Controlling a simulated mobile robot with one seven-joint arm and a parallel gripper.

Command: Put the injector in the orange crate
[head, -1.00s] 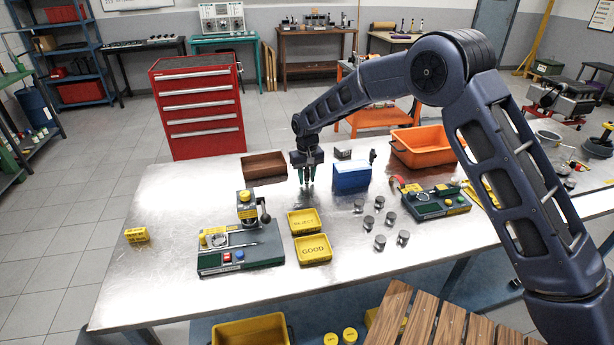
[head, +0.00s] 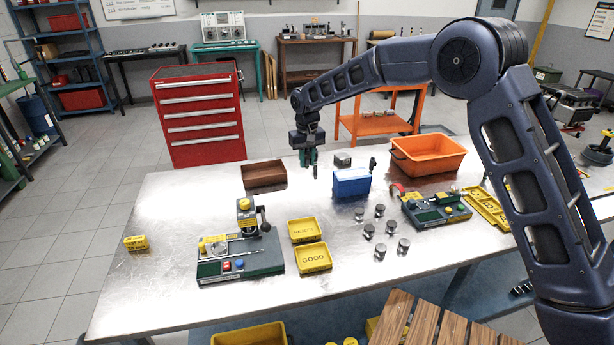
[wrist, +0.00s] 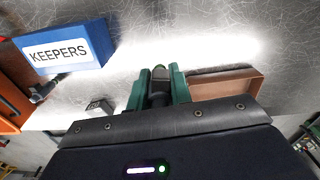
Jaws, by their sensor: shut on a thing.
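My gripper (head: 308,160) is above the steel table, between the brown tray and the blue box. In the wrist view its green fingers (wrist: 160,90) are shut on a dark, slim part, apparently the injector (wrist: 159,74); the fingers hide much of it. In the head view the held part is too small to make out clearly. The orange crate (head: 428,167) stands at the table's back right, to the right of my gripper. Its orange side shows at the left edge of the wrist view (wrist: 6,122).
A brown tray (head: 264,177) is left. Several metal cylinders (head: 369,231) and a green fixture (head: 436,210) lie nearer the front.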

